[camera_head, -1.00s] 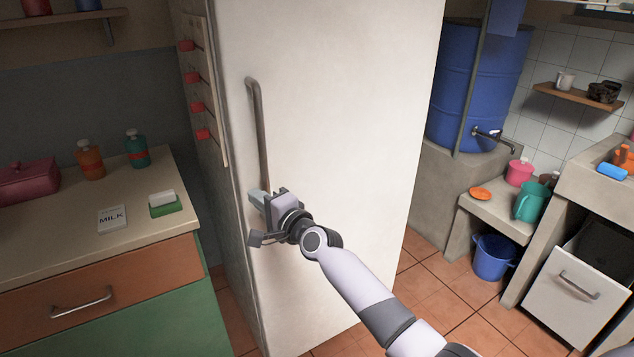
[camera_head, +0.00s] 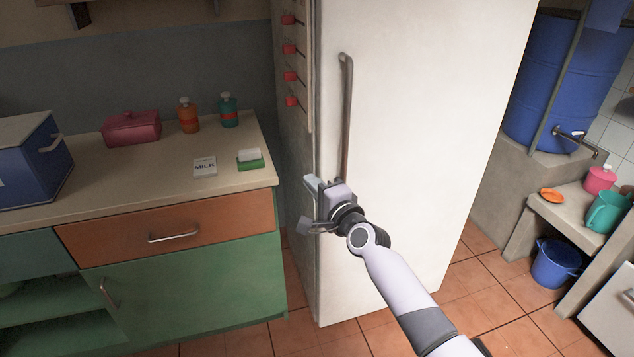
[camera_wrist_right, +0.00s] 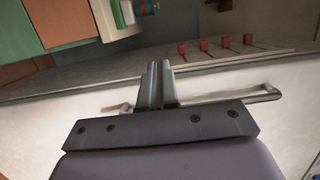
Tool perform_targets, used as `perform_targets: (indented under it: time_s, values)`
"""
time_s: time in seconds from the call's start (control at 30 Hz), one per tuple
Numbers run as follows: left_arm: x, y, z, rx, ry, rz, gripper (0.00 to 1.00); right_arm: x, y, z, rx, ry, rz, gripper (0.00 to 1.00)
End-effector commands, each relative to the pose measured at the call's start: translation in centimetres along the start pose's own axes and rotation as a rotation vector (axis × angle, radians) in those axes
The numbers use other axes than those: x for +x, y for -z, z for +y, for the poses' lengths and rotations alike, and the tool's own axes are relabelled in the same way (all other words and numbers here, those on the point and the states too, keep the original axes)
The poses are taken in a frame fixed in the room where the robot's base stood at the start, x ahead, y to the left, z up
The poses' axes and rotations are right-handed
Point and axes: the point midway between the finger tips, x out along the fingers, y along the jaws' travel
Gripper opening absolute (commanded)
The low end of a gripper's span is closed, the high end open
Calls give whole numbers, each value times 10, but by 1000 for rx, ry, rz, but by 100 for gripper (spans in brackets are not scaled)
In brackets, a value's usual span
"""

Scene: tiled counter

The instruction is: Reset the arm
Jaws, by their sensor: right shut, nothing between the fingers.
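My right arm reaches up from the bottom right in the head view. Its gripper (camera_head: 308,204) is in front of the left edge of the white fridge door (camera_head: 430,130), near the lower end of the long vertical handle (camera_head: 346,115). In the right wrist view, the fingers (camera_wrist_right: 156,84) are together with nothing between them. The handle (camera_wrist_right: 240,96) passes behind them there; I cannot tell whether they touch it. The fridge door looks closed. My left gripper is in neither view.
Left of the fridge, a counter (camera_head: 100,180) holds a blue box (camera_head: 28,165), a pink container (camera_head: 131,128), two bottles, a milk packet (camera_head: 204,166) and a sponge (camera_head: 249,159). Right are a blue barrel (camera_head: 560,85) and a bucket (camera_head: 556,263). Tiled floor (camera_head: 470,290) lies open in front.

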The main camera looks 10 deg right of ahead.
Motion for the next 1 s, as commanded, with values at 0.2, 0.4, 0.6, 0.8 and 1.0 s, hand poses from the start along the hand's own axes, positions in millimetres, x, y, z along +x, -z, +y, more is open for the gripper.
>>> perform_targets:
  time_s: [0.2,0.4,0.6,0.8,1.0]
  values:
    - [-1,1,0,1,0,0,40,-3,-2,5,-11,-7,2,0]
    - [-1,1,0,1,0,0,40,-42,-5,55,-181,-86,-2,0]
    - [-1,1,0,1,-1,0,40,-117,-12,124,-495,-220,-38,0]
    - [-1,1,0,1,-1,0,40,-200,-21,176,-813,-353,-115,0]
    - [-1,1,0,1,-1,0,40,-285,-31,208,-1124,-474,-230,0]
